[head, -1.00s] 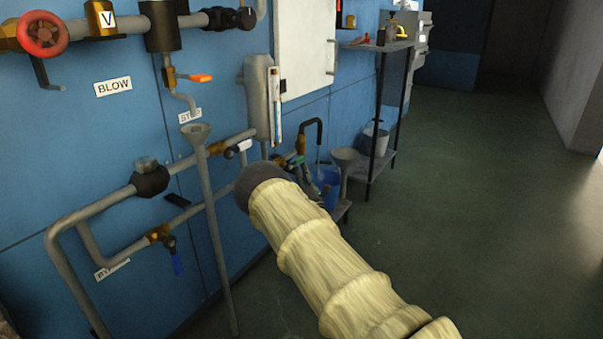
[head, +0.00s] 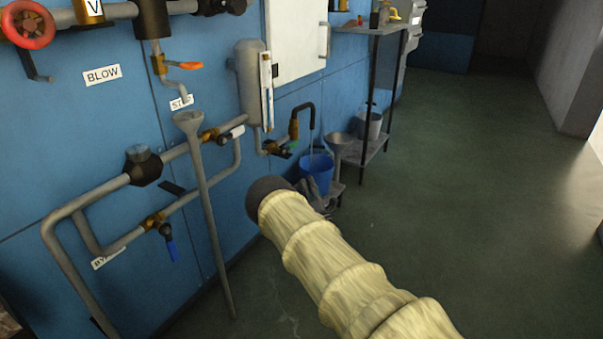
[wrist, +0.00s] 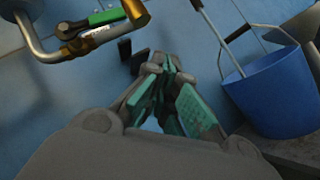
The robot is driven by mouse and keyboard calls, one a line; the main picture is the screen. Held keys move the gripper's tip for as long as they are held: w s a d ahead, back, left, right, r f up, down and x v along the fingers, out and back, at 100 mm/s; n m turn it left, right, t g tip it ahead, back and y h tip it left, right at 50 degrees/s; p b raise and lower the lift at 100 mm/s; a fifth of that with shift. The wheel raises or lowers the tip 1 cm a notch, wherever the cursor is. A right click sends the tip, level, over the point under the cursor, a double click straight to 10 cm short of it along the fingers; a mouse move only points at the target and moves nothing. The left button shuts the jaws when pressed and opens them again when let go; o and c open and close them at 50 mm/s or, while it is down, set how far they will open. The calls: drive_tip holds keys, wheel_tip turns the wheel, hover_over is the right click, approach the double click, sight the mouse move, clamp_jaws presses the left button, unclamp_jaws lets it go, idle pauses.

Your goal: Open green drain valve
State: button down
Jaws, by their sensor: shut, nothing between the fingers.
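The green drain valve handle (wrist: 107,17) shows at the upper left of the wrist view, lying roughly in line with its brass pipe. It also shows small in the head view (head: 293,145), below the white cylinder. My gripper (wrist: 168,66) is shut and empty, apart from the handle, below and to its right in the wrist view. In the head view my gripper (head: 318,190) is partly hidden behind my arm's dark end. A thin pale line, seemingly water, runs from the black spout (head: 311,110) toward the blue bucket (head: 317,170).
The blue bucket (wrist: 270,92) is close to my gripper's right in the wrist view. A blue-handled valve (head: 170,243) is at left. The floor at right is clear.

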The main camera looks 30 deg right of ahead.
drive_tip(key=shift+s+d+f, duration=0.25)
drive_tip(key=shift+s+f, duration=0.3)
